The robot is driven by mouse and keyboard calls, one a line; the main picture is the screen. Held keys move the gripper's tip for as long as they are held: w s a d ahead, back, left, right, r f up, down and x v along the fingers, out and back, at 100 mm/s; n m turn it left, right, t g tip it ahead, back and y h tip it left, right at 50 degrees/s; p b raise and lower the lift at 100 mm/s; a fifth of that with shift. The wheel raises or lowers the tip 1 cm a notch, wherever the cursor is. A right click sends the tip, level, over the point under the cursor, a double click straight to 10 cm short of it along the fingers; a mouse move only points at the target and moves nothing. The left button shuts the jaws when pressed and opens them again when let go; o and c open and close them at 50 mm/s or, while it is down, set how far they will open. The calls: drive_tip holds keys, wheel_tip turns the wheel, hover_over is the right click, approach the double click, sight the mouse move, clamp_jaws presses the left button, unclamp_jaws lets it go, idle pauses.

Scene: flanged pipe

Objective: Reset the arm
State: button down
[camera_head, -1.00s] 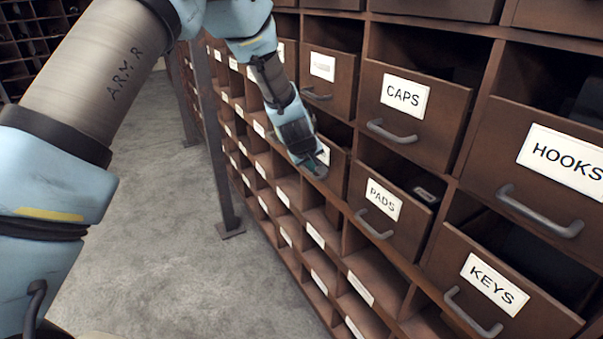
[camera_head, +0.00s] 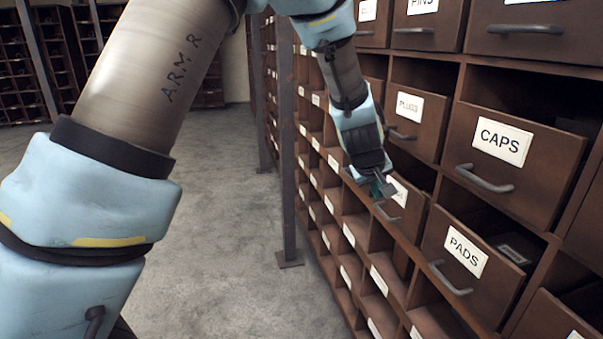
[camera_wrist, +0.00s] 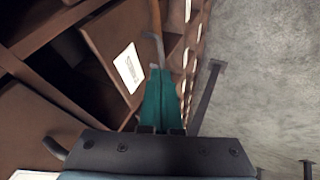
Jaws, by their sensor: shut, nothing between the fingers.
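My arm, marked "ARM R", reaches across the upper left and middle of the head view. My gripper (camera_head: 384,188) hangs in front of the cabinet, beside a partly hidden labelled drawer (camera_head: 405,205). In the wrist view, my gripper's green fingers (camera_wrist: 162,98) are together with nothing between them. They show against a drawer handle and a drawer front with a white label (camera_wrist: 129,67). I cannot tell whether the fingertips touch that handle.
The PADS drawer (camera_head: 465,250) and CAPS drawer (camera_head: 515,150) stand partly open at the right. Open cubbyholes (camera_head: 350,235) fill the lower cabinet. A dark metal post (camera_head: 287,150) stands left of my gripper. Grey floor (camera_head: 230,240) is clear at left.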

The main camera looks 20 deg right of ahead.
drive_tip(key=w+a+r+y, duration=0.15)
drive_tip(key=w+a, duration=0.25)
drive_tip(key=a, duration=0.9)
drive_tip(key=w+a+y, duration=0.2)
drive_tip(key=w+a, duration=0.1)
drive_tip(key=a, duration=1)
drive_tip(key=s+a+g+y, duration=0.1)
drive_tip(key=s+a, duration=0.3)
drive_tip(key=a, duration=0.7)
drive_tip(key=s+a+n+g+y, duration=0.1)
drive_tip(key=s+a, duration=0.3)
drive_tip(key=a, duration=0.8)
drive_tip(key=shift+s+f, duration=0.2)
drive_tip(key=shift+f, duration=0.05)
drive_tip(key=shift+d+y, duration=0.1)
drive_tip(key=shift+y, duration=0.15)
